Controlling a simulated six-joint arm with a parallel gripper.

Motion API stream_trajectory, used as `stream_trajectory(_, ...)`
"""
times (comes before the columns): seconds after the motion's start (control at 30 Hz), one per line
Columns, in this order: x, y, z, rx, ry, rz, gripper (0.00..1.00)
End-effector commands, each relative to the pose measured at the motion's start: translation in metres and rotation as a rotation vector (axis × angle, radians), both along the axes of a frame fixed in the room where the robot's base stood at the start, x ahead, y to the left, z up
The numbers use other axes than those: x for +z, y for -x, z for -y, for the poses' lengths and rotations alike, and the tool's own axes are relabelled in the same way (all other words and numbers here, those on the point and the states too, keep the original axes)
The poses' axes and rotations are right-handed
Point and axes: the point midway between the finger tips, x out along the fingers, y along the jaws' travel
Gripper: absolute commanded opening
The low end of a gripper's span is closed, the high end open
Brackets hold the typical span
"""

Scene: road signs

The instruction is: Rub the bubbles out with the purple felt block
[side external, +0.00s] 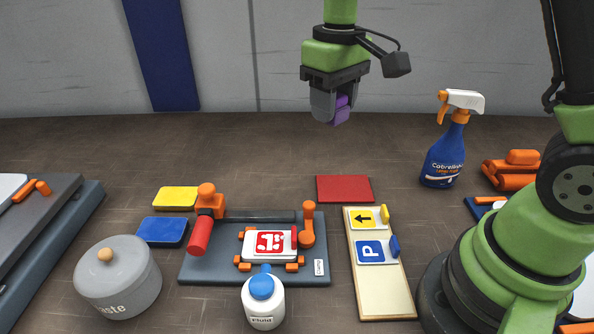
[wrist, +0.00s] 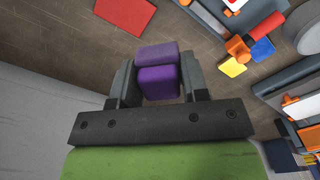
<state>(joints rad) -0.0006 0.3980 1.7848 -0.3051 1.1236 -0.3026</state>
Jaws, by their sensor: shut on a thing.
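My gripper (side external: 333,112) is shut on the purple felt block (side external: 341,115) and holds it high above the back of the table. The block also shows between the fingers in the wrist view (wrist: 158,82). Below and toward the front, a white sign plate (side external: 255,252) with a red and white symbol rests on orange supports on a dark grey fixture (side external: 205,270). The block is well apart from the plate. Bubbles on the plate are too small to make out.
The fixture carries a red roller (side external: 200,237) at left and an orange post (side external: 308,225) at right. Around it are a lidded pot (side external: 118,280), a white bottle (side external: 263,305), a sign board (side external: 385,290), a red pad (side external: 344,188) and a blue spray bottle (side external: 445,155).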

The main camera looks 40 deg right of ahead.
Motion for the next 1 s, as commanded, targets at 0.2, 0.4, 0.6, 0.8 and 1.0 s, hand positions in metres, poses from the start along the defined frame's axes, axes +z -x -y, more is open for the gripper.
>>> stream_trajectory(0.2, -0.017, -0.007, -0.021, -0.099, 0.001, -0.005, 0.22)
stream_trajectory(0.4, -0.055, -0.017, -0.07, -0.343, 0.004, -0.006, 0.22)
stream_trajectory(0.6, -0.092, -0.015, -0.117, -0.59, 0.004, -0.003, 0.22)
stream_trajectory(0.8, -0.114, -0.009, -0.143, -0.741, 0.001, -0.001, 0.22)
stream_trajectory(1.0, -0.127, -0.007, -0.149, -0.784, 0.001, 0.0, 0.22)
